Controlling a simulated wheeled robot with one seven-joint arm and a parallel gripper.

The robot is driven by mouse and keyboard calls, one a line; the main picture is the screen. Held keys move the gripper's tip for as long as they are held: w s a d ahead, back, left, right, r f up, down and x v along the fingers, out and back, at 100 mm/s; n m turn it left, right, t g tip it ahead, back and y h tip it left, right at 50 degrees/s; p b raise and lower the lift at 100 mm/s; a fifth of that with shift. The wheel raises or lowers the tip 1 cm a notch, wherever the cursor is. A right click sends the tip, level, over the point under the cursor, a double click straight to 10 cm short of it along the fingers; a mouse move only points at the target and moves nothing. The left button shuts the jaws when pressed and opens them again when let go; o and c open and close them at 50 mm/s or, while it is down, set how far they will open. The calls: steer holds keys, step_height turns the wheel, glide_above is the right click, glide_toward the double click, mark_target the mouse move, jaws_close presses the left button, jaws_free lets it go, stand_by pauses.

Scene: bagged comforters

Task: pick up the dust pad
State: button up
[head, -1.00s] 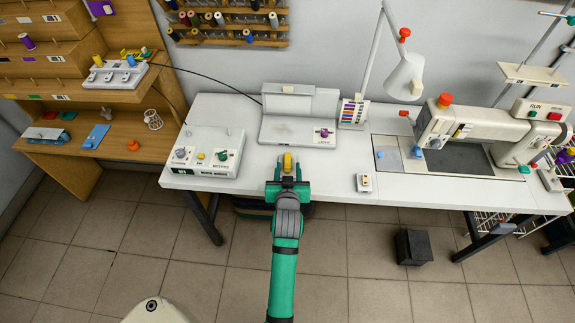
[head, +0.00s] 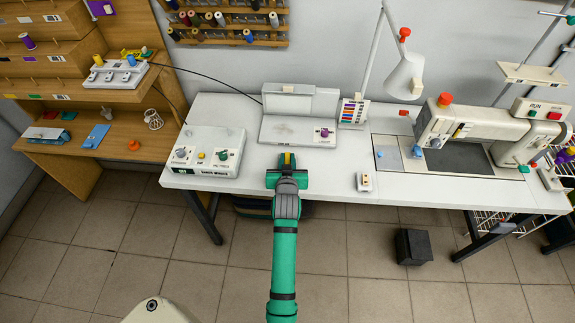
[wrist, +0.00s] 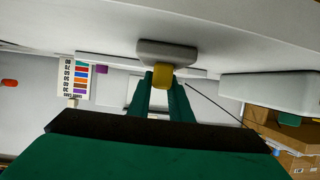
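The dust pad has a grey rounded body (wrist: 167,53) and a yellow grip (wrist: 162,77), seen in the wrist view. In the head view only a bit of its yellow grip (head: 287,158) shows at the front edge of the white table (head: 330,185). My gripper (head: 287,162) is over this spot, and its green fingers (wrist: 163,88) are drawn in close on both sides of the yellow grip. The grey body lies beyond the fingertips, against the white surface. I cannot tell whether it is touching or slightly raised. My gripper hides most of the pad in the head view.
A white control box (head: 210,152) with knobs stands to the left. A light box (head: 297,130) stands behind, with a striped colour card (head: 353,112) beside it. A small white device (head: 364,181) and a sewing machine (head: 480,130) are to the right.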

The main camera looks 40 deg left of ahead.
jaws_close()
steer(key=shift+w, duration=0.1)
